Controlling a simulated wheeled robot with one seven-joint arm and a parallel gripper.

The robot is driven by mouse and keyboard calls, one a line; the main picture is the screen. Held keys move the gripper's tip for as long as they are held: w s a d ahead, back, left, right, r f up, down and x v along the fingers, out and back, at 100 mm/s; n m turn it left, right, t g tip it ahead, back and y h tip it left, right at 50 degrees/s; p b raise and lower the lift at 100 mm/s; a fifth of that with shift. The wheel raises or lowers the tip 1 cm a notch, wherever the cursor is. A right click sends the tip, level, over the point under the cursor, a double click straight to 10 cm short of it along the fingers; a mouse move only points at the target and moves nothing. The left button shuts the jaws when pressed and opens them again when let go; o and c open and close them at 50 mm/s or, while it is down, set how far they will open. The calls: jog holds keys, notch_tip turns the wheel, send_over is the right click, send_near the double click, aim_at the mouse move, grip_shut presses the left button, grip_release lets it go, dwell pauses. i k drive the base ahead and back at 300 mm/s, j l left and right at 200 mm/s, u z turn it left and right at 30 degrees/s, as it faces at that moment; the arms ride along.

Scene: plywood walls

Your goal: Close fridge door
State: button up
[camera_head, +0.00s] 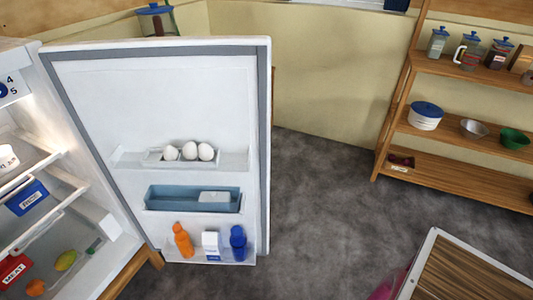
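The fridge door (105,95) stands wide open at the left of the head view, its inner side facing me. Its hinge side is at the left, along the lit fridge interior (60,150). Its free edge (265,150) is at the right. The door holds white eggs (188,152) on a shelf, a blue bin (165,201), and an orange bottle (183,240), a white carton (211,244) and a blue bottle (238,243) at the bottom. My gripper is not in view.
Wooden shelves (455,72) with jars and bowls stand at the right. A wood-topped table corner (460,270) is at the bottom right, with something pink (383,289) beside it. Grey floor (320,200) between door and shelves is clear.

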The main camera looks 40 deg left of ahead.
aim_at(125, 98)
jog(key=i+l+u, duration=0.15)
jog(key=i, duration=0.35)
jog(key=i+l+u, duration=0.1)
jog(key=i+l, duration=0.15)
jog(key=i, duration=0.2)
jog(key=i+j+u, duration=0.1)
jog(key=i+u, duration=0.2)
jog(key=u, duration=0.15)
jog(key=i+u, duration=0.25)
jog(key=u, duration=0.25)
jog(key=i+l+u, duration=0.1)
jog(key=i+u, duration=0.2)
jog(key=u, duration=0.15)
jog(key=i+l+u, duration=0.2)
jog(key=u, duration=0.25)
jog(key=i+u, duration=0.2)
jog(key=u, duration=0.25)
jog(key=i+l+u, duration=0.1)
jog(key=u, duration=0.4)
jog(key=i+l+u, duration=0.2)
jog(key=u, duration=0.25)
jog(key=i+l+u, duration=0.2)
jog(key=u, duration=0.3)
jog(key=i+l+u, duration=0.1)
jog(key=l+u, duration=0.35)
jog(key=i+l+u, duration=0.15)
jog(key=l+u, duration=0.95)
jog(key=l, duration=0.8)
jog(key=k+l, duration=0.1)
jog(key=l, duration=0.5)
